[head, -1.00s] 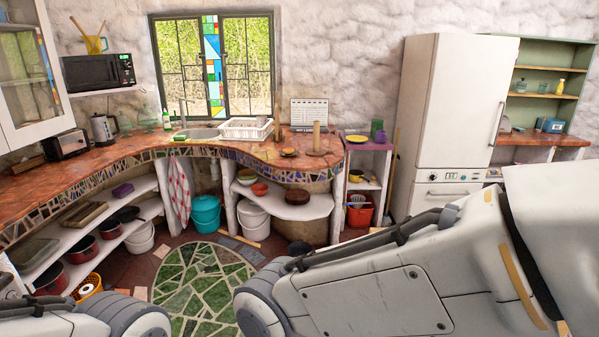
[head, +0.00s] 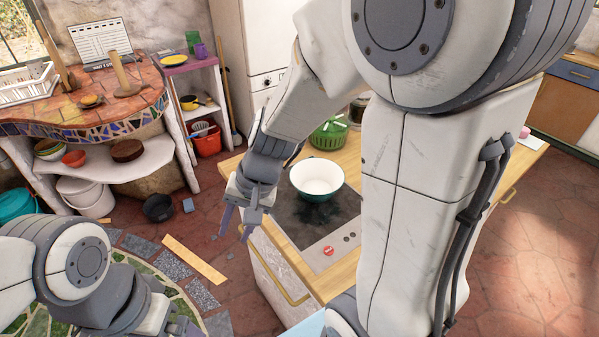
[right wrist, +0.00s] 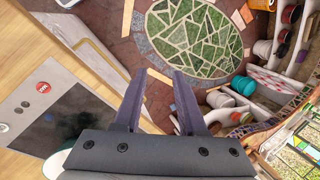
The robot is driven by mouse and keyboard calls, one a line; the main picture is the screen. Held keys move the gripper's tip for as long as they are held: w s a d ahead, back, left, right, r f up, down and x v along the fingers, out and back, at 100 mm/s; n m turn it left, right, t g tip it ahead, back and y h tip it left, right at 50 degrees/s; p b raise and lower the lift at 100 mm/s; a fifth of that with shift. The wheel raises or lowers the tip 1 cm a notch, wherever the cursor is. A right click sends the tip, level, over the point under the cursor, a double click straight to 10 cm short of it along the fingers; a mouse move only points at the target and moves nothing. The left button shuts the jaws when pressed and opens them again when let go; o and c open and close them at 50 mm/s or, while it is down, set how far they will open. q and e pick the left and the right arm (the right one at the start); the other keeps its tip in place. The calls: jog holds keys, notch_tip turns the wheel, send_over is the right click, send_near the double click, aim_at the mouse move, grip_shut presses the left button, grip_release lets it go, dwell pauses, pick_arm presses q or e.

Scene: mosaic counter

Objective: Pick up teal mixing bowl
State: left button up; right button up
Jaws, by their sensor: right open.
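The teal mixing bowl (head: 317,178) is white inside and teal outside. It stands upright on the black cooktop of a wooden-topped counter unit. My right gripper (head: 237,228) is to the left of the bowl, past the counter's left edge, with its fingers pointing down. It is open and empty, apart from the bowl; its spread fingers also show in the right wrist view (right wrist: 160,76). In that view a pale curved edge at the lower left, mostly hidden by the gripper body, may be the bowl. My left gripper (head: 182,326) is only partly in view at the bottom edge.
A green basket (head: 328,134) stands behind the bowl on the counter (head: 232,164). A red round mark (head: 328,250) is at the cooktop's front. A dark jar is partly hidden by my right arm. The floor left of the counter has a loose plank (head: 195,260).

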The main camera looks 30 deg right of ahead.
jog(key=w+d+f+m+t, duration=0.1)
jog(key=w+d+f+m, duration=0.1)
jog(key=w+d+m, duration=0.3)
jog(key=w+d+f+m+t, duration=0.1)
jog(key=d+m, duration=0.2)
jog(key=d, duration=0.4)
jog(key=m+t+h, duration=0.2)
jog(key=m+h, duration=0.1)
jog(key=m, duration=0.5)
send_near(322, 196)
jog(key=w+a+f, duration=0.1)
jog(key=w+f, duration=0.1)
jog(key=shift+m, duration=0.3)
jog(key=x, duration=0.1)
jog(key=b+x, duration=0.2)
jog(key=x, duration=0.1)
jog(key=shift+s+d+f, duration=0.15)
jog(key=shift+s+d, duration=0.1)
jog(key=shift+d, duration=0.1)
jog(key=shift+b+x, duration=0.8)
jog(key=shift+x, duration=2.15)
jog(key=shift+d, duration=0.1)
grip_shut()
jog(key=shift+s, duration=0.1)
